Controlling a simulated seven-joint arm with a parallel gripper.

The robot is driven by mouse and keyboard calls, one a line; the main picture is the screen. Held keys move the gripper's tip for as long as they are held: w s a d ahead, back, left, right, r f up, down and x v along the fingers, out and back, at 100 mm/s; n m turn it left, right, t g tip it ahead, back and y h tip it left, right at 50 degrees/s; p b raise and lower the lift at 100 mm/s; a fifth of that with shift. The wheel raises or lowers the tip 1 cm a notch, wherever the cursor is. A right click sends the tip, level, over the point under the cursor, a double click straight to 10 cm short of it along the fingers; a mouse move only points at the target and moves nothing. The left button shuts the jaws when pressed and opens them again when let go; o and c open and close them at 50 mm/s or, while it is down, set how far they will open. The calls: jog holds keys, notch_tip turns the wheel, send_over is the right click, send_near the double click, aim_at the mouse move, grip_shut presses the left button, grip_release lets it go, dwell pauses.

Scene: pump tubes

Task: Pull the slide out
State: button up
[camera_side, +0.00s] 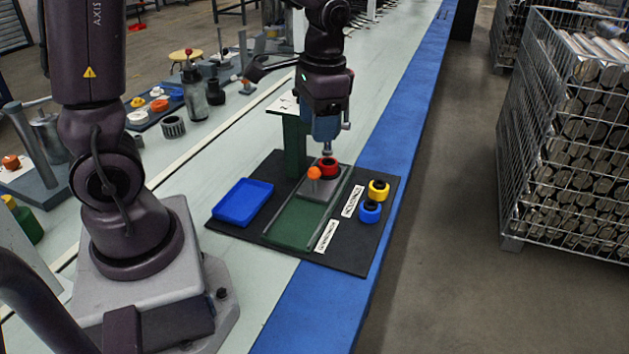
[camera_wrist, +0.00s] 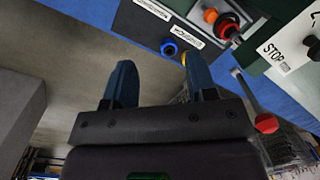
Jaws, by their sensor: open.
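The slide (camera_side: 318,190) is a grey plate on a green track (camera_side: 292,222) set in a black board. It carries an orange ball knob (camera_side: 314,173) and a red ring-shaped part (camera_side: 328,164). In the wrist view the knob (camera_wrist: 210,15) and the red part (camera_wrist: 228,27) show near the top edge, right of the fingers. My gripper (camera_side: 325,136) is over the far end of the track, above and behind the knob and apart from it. In the wrist view my gripper (camera_wrist: 160,84) has its two blue fingers spread with nothing between them.
A yellow ring (camera_side: 378,190) and a blue ring (camera_side: 370,211) stand on the board's right side, beside white labels. An empty blue tray (camera_side: 243,201) lies on the left. A green post (camera_side: 296,145) with a sign stands behind the track. The track's near part is bare.

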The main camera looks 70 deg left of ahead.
aim_at(314, 181)
jog(key=w+a+f+m+g+y, duration=0.25)
jog(key=w+a+f+m, duration=0.35)
jog(key=w+a+f, duration=0.3)
jog(key=shift+g+h, duration=0.25)
jog(key=shift+h, duration=0.2)
jog(key=x, duration=1.3)
jog(key=shift+s+d+f, duration=0.25)
jog(key=shift+s+d, duration=0.05)
jog(key=shift+s, duration=0.15)
grip_shut()
jog(key=s+d, duration=0.9)
jog(key=d, duration=0.1)
jog(key=shift+s, duration=0.3)
